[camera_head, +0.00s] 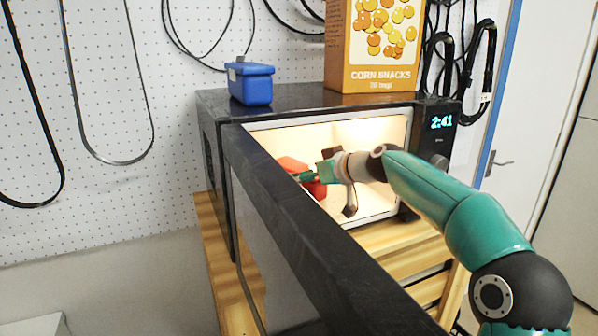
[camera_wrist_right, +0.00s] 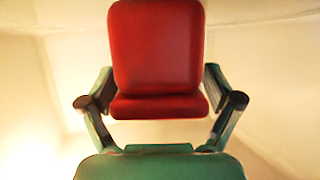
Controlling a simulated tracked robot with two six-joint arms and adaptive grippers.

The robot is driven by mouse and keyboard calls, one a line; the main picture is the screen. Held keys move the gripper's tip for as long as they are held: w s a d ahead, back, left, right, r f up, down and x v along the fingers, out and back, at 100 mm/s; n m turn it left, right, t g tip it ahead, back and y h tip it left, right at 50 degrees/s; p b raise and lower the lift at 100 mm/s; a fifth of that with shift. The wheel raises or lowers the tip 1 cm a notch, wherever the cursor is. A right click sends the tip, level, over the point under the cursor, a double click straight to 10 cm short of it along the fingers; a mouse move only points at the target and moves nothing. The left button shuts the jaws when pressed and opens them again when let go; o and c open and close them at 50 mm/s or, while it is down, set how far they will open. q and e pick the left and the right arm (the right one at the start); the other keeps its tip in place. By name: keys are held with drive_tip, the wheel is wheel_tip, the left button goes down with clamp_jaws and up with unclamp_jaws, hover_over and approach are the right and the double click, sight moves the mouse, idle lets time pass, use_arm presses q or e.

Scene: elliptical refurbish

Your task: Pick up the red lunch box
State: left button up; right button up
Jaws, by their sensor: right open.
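The red lunch box (camera_head: 292,165) is inside the lit microwave, partly hidden by the door and my right gripper. In the right wrist view the lunch box (camera_wrist_right: 156,45) is straight ahead, its lower edge between the fingers. My right gripper (camera_head: 309,177) reaches into the microwave opening. In the wrist view the right gripper (camera_wrist_right: 159,88) is open, with one finger on each side of the box and small gaps visible. My left gripper is out of view.
The microwave (camera_head: 222,110) stands on a slatted wooden surface (camera_head: 212,235). Its dark door (camera_head: 290,215) is swung open toward me, left of my right arm. A blue box (camera_head: 250,85) and a corn snacks box (camera_head: 375,50) stand on top. The cavity walls (camera_wrist_right: 275,85) are close around the gripper.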

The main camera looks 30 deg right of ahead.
drive_tip(key=shift+w+f, duration=0.15)
drive_tip(key=shift+w, duration=0.1)
drive_tip(key=shift+c, duration=0.3)
